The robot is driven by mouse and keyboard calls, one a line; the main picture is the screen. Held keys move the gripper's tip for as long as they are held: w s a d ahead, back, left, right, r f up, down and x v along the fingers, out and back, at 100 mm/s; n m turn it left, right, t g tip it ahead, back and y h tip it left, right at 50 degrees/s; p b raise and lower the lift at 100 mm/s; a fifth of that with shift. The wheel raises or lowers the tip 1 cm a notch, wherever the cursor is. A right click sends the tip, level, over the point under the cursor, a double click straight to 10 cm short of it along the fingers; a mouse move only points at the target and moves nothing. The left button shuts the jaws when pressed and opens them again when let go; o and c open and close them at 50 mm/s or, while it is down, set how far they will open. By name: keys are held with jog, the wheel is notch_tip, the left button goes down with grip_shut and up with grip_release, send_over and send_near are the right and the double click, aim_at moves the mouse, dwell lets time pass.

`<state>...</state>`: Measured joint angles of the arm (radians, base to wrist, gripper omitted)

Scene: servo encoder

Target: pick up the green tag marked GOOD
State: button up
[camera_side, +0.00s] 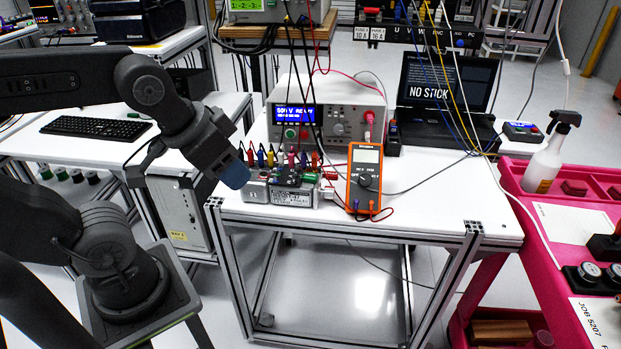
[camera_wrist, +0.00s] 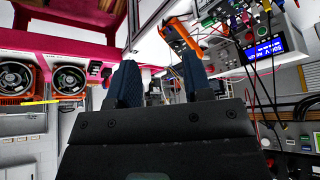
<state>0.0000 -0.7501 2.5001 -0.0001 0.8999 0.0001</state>
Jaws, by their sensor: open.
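I cannot make out a green tag marked GOOD in either view. My gripper (camera_side: 236,172) is at the left end of the white table (camera_side: 430,222) in the side view, close to a grey box with coloured plugs (camera_side: 291,193). In the wrist view my gripper (camera_wrist: 160,78) shows two dark blue fingers spread apart, with nothing between them.
An orange multimeter (camera_side: 364,180) stands right of the grey box. A power supply (camera_side: 325,118) and a laptop (camera_side: 445,85) with hanging cables stand behind. A pink cart (camera_side: 560,250) with a spray bottle (camera_side: 548,160) is at the right. The table's front right is clear.

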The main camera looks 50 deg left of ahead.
jog(key=shift+o, duration=1.1)
jog(key=m+g, duration=0.6)
jog(key=m, duration=0.4)
send_over(315, 176)
notch_tip(315, 176, down, 6)
notch_tip(315, 176, down, 14)
jog(key=shift+r, duration=0.2)
jog(key=c, duration=1)
